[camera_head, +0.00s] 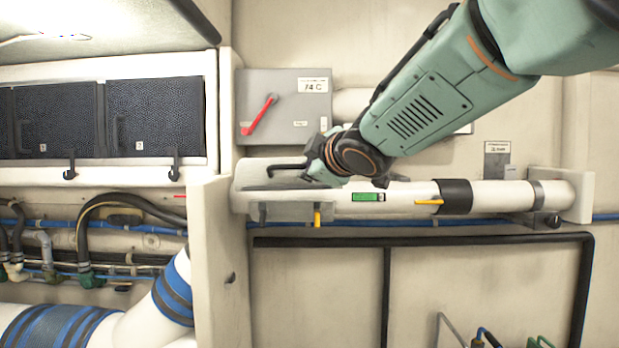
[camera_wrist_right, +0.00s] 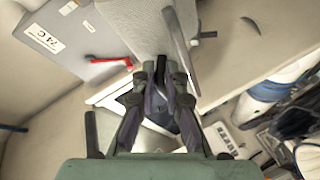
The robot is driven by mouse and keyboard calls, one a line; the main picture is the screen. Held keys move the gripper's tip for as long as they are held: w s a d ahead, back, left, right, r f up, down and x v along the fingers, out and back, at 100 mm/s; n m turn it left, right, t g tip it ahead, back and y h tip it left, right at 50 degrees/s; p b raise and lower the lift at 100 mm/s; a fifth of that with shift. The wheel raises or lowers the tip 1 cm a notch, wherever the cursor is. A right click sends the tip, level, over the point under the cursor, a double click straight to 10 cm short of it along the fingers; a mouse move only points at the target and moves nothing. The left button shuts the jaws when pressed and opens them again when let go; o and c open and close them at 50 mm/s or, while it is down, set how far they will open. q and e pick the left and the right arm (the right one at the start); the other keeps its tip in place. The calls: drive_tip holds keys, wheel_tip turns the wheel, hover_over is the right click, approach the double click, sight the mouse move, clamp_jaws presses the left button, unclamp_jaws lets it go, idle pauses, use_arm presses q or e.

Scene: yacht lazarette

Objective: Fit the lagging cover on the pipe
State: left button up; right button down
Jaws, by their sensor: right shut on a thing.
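The pale pipe (camera_head: 490,194) runs level along the wall, with a dark band (camera_head: 455,196) around it and a green label (camera_head: 368,197). A thicker pale piece, which looks like the lagging cover (camera_head: 248,180), is at the pipe's left end with a grey handle bar (camera_head: 275,186). Whether it is seated on the pipe, I cannot tell. My right gripper (camera_head: 312,172) is at this cover's right part, shut on it. In the right wrist view, the fingers (camera_wrist_right: 162,82) close at the lower end of the speckled cover (camera_wrist_right: 143,22), beside its bar (camera_wrist_right: 180,38). My left gripper is not in view.
A grey box (camera_head: 290,85) with a red lever (camera_head: 260,118) is above the pipe. A pale upright panel (camera_head: 215,260) stands at the left. A black rail (camera_head: 420,240) and blue line run below. The lower wall is mostly clear.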

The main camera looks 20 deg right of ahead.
drive_tip(key=shift+w+a+b, duration=0.35)
drive_tip(key=shift+a, duration=0.15)
drive_tip(key=shift+w+d+r, duration=0.25)
drive_tip(key=shift+w, duration=0.05)
drive_tip(key=shift+w+d+f+p, duration=0.1)
drive_tip(key=shift+w+d+p, duration=0.45)
drive_tip(key=shift+w, duration=0.15)
drive_tip(key=shift+w+a+p, duration=0.25)
drive_tip(key=shift+w+p, duration=0.15)
drive_tip(key=shift+w, duration=0.45)
drive_tip(key=shift+w+d+p, duration=0.55)
drive_tip(key=shift+w+d, duration=0.05)
drive_tip(key=shift+w, duration=0.15)
drive_tip(key=shift+w+p, duration=0.7)
drive_tip(key=shift+w, duration=0.35)
drive_tip(key=shift+w+d+p, duration=0.5)
drive_tip(key=shift+w+p, duration=0.3)
drive_tip(key=shift+p, duration=0.05)
drive_tip(key=shift+w+p, duration=0.95)
drive_tip(key=shift+w, duration=0.05)
drive_tip(key=shift+w+d+p, duration=0.3)
drive_tip(key=shift+w+p, duration=0.25)
drive_tip(key=shift+p, duration=0.2)
drive_tip(key=shift+w+d+p, duration=0.25)
drive_tip(key=shift+w+p, duration=0.2)
drive_tip(key=shift+w, duration=0.85)
drive_tip(key=shift+w+d, duration=0.15)
